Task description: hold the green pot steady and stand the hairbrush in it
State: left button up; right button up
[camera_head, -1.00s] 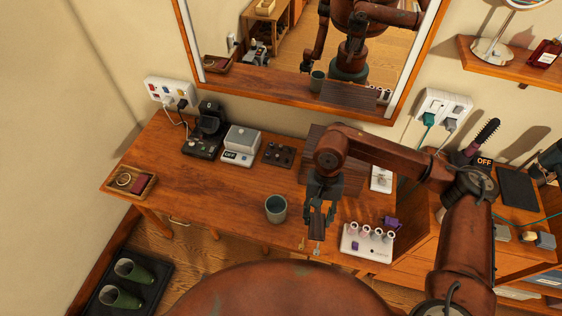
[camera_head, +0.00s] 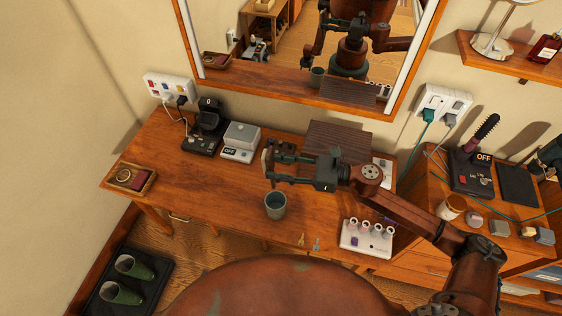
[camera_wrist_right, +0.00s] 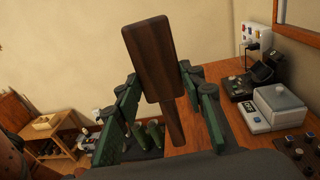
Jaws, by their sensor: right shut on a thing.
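The green pot (camera_head: 275,206) stands upright on the wooden table, near its front edge, with its open mouth up and no brush in it. My right gripper (camera_head: 270,166) reaches in from the right, just behind and above the pot. It is shut on the hairbrush (camera_head: 266,159), which looks thin and edge-on in the head view. In the right wrist view the hairbrush (camera_wrist_right: 153,62) shows a dark wooden back between the green fingers, with its handle pointing down the picture. The brush is apart from the pot. My left gripper is not in view.
A grey scale (camera_head: 240,142) and a black device (camera_head: 207,125) stand at the back. A ring tray (camera_head: 130,178) lies at the left end. A white rack of small bottles (camera_head: 366,239) stands to the right. A dark board (camera_head: 340,142) lies behind my arm.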

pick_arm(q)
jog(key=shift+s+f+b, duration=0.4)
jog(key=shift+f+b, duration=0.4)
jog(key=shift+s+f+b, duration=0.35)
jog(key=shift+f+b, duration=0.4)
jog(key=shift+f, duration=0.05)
pick_arm(e)
notch_tip(320, 180, down, 7)
jog(key=w+t, duration=0.1)
jog(key=w, duration=0.1)
jog(key=shift+d+r+m+t, duration=0.2)
jog(key=shift+d+m+t, duration=0.1)
jog(key=shift+d+m, duration=0.1)
